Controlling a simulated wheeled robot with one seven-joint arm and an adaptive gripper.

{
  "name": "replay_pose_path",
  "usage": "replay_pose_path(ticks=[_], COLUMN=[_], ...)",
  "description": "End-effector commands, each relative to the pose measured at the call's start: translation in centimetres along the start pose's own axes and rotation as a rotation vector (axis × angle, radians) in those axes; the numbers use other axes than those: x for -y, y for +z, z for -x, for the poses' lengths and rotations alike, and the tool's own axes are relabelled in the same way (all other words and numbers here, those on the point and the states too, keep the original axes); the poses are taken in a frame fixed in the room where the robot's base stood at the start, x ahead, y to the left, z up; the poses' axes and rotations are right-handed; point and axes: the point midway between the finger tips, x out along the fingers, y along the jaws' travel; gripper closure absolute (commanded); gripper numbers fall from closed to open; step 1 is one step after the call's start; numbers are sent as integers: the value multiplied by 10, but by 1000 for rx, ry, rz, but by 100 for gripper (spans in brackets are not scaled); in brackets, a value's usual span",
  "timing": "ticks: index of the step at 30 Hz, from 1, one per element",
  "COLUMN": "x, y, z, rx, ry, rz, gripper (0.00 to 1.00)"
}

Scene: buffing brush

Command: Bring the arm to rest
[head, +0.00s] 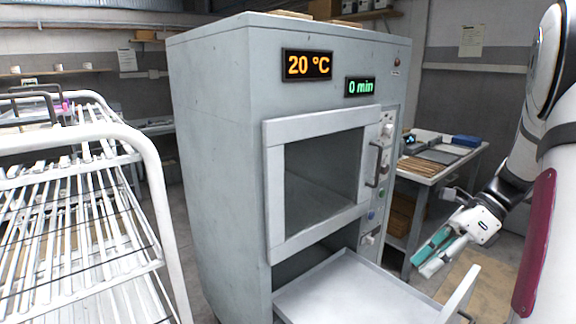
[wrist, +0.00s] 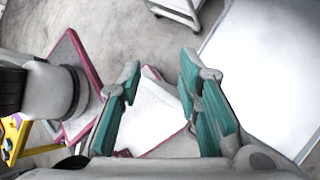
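My gripper (head: 432,254) hangs at the right of the head view, in front of the workbench and to the right of the oven. In the wrist view my gripper (wrist: 158,78) has its two teal-padded fingers spread apart with nothing between them. My white arm comes down from the upper right of the head view, with a black wrist section. The fingers point down and to the left, apart from the tray and the oven.
A grey oven (head: 215,150) reads 20 °C and 0 min. A pale tray (head: 350,295) extends below its window and shows in the wrist view (wrist: 262,75). A white wire rack (head: 150,170) stands left. A workbench (head: 425,168) with boxes stands behind my gripper.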

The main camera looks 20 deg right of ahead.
Motion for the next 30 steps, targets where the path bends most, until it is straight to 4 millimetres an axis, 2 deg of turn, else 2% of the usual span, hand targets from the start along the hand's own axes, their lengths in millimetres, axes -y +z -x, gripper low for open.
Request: replay_pose_path(ticks=[1,3,6,12,21,25,30], x=[-18,-38,-68,-129,-208,-234,-254], y=[20,38,59,87,97,95,90], z=[-3,-10,-18,-35,-54,-59,-63], rx=[-56,-128,-230,-426,-714,-836,-958], ry=[-5,-7,-8,9,58,82,105], rz=[113,267,489,948,1652,1943,2217], gripper=[69,69,69,69,69,69,69])
